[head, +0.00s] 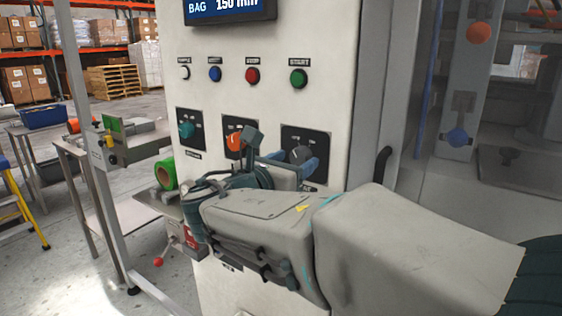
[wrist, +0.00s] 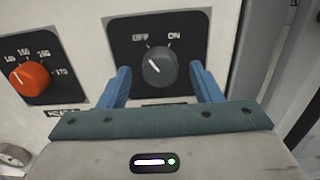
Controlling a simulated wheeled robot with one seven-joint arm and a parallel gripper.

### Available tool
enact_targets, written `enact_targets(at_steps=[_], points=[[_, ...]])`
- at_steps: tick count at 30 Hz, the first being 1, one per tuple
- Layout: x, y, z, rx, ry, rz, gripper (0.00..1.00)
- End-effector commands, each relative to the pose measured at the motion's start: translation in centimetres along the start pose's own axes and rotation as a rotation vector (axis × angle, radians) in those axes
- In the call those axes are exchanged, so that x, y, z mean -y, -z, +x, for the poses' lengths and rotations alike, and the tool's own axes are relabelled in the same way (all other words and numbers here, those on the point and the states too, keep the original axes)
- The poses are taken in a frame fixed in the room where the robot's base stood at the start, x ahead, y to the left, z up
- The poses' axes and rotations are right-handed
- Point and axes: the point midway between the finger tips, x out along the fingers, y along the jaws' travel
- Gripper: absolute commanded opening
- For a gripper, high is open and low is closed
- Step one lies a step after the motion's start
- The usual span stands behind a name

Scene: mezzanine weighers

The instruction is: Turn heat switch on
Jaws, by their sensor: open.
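The heat switch is a dark grey round knob (wrist: 159,66) on a black plate marked OFF and ON, and its light pointer line slants up-left toward OFF. In the head view the knob (head: 300,154) is at the right of the lower row, partly behind my gripper. My gripper (wrist: 160,70) is open, with one blue finger on each side of the knob and a gap visible on both sides. In the head view my gripper (head: 292,162) is at the panel. The label under the plate is mostly hidden by my gripper.
An orange dial (wrist: 30,78) with numbers sits just left of the switch. A teal knob (head: 186,130) is further left. White, blue, red and green buttons (head: 299,78) run above. A black handle (head: 382,163) is right of the panel. A green roll (head: 166,174) is at lower left.

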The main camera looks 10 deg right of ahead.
Motion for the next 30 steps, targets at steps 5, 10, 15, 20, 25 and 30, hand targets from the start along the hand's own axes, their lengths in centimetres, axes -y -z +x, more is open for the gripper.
enact_targets(at_steps=[5,10,15,20,25,30], points=[[0.03,-0.01,0.67,0.001,0.0,0.0,0.58],[0.02,-0.01,0.68,0.001,0.0,0.0,0.58],[0.03,0.0,0.66,0.0,0.0,0.0,0.22],[0.03,0.01,0.65,0.0,0.0,0.0,0.14],[0.03,0.12,0.65,0.0,0.001,0.019,0.14],[0.02,0.29,0.65,0.0,0.001,0.084,0.14]])
